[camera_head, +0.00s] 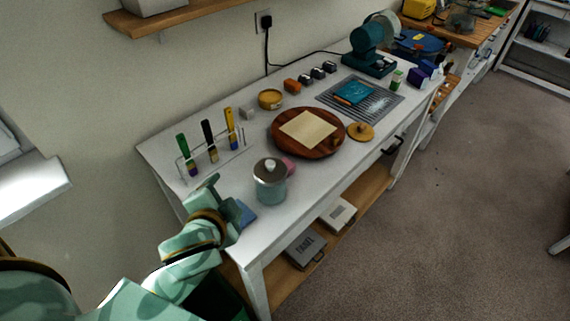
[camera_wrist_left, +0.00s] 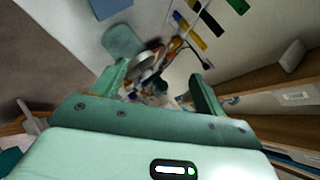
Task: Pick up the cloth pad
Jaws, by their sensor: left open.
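A flat blue pad (camera_head: 246,214), which looks like the cloth pad, lies at the near left end of the white table, partly hidden behind my left gripper (camera_head: 218,196). It also shows as a blue patch (camera_wrist_left: 108,8) at the top edge of the left wrist view. My left gripper is open and empty beside the pad; its two fingers stand apart in the left wrist view (camera_wrist_left: 160,76). I cannot tell the height of the fingers over the table. My right gripper is not in view.
A teal lidded pot (camera_head: 270,188) stands close to the right of the pad. A rack with brushes (camera_head: 210,152) stands along the wall side. A round wooden board (camera_head: 285,146) carries a beige sheet (camera_head: 308,128). Bare tabletop (camera_head: 305,200) lies right of the pot.

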